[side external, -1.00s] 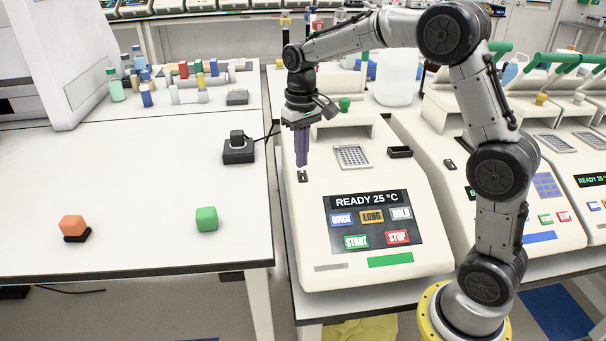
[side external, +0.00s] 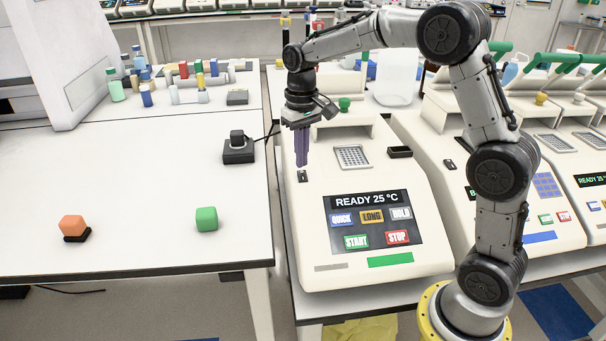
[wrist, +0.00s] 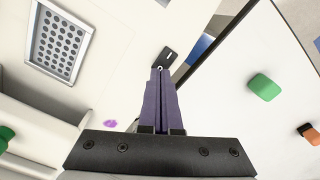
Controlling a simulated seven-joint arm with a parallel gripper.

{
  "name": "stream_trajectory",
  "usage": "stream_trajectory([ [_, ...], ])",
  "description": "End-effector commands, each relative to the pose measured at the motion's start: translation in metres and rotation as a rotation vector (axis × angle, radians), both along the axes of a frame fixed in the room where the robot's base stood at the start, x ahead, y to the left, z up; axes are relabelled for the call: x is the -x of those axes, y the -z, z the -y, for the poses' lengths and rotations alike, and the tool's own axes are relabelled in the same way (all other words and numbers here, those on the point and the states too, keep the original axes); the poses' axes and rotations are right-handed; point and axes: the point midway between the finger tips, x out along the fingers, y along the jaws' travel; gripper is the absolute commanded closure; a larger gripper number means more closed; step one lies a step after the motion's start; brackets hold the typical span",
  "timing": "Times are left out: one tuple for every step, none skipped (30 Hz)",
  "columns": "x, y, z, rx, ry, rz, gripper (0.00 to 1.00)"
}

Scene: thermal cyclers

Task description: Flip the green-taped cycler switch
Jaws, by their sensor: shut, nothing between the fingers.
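The green-taped cycler (side external: 430,272) stands right of the white bench, with a green tape strip (side external: 390,260) on its front edge. Its screen reads READY 25 °C. Its small black switch (side external: 303,176) is on the left of the top face; it also shows in the wrist view (wrist: 168,55). My gripper (side external: 302,164) is shut and empty, pointing down just above and behind the switch. In the wrist view its purple fingertips (wrist: 160,70) are close to the near end of the switch. I cannot tell whether they touch it.
A neighbouring cycler with blue tape (side external: 540,237) stands to the right.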

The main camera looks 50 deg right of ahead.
Motion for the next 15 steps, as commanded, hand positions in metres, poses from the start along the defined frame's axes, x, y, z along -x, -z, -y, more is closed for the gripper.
stream_trajectory([
  [0.0001, 0.0007, 0.0, 0.0, 0.0, 0.0, 1.0],
  [0.0001, 0.001, 0.0, 0.0, 0.0, 0.0, 1.0],
  [0.0, 0.0016, 0.0, 0.0, 0.0, 0.0, 1.0],
  [0.0, 0.002, 0.0, 0.0, 0.0, 0.0, 1.0],
  [0.0, 0.0024, 0.0, 0.0, 0.0, 0.0, 1.0],
  [0.0, 0.003, 0.0, 0.0, 0.0, 0.0, 1.0],
  [-0.0001, 0.0034, 0.0, 0.0, 0.0, 0.0, 1.0],
  [-0.0001, 0.0038, 0.0, 0.0, 0.0, 0.0, 1.0],
  [-0.0001, 0.0043, 0.0, 0.0, 0.0, 0.0, 1.0],
  [0.0, 0.0047, 0.0, 0.0, 0.0, 0.0, 1.0],
  [-0.0001, 0.0051, 0.0, 0.0, 0.0, 0.0, 1.0],
  [0.0, 0.0057, 0.0, 0.0, 0.0, -0.001, 1.0],
  [0.0, 0.0061, 0.0, 0.0, 0.0, -0.001, 1.0],
  [0.0, 0.0065, 0.0, 0.0, 0.0, -0.001, 1.0],
  [0.0, 0.007, 0.0, 0.0, 0.0, -0.001, 1.0],
])
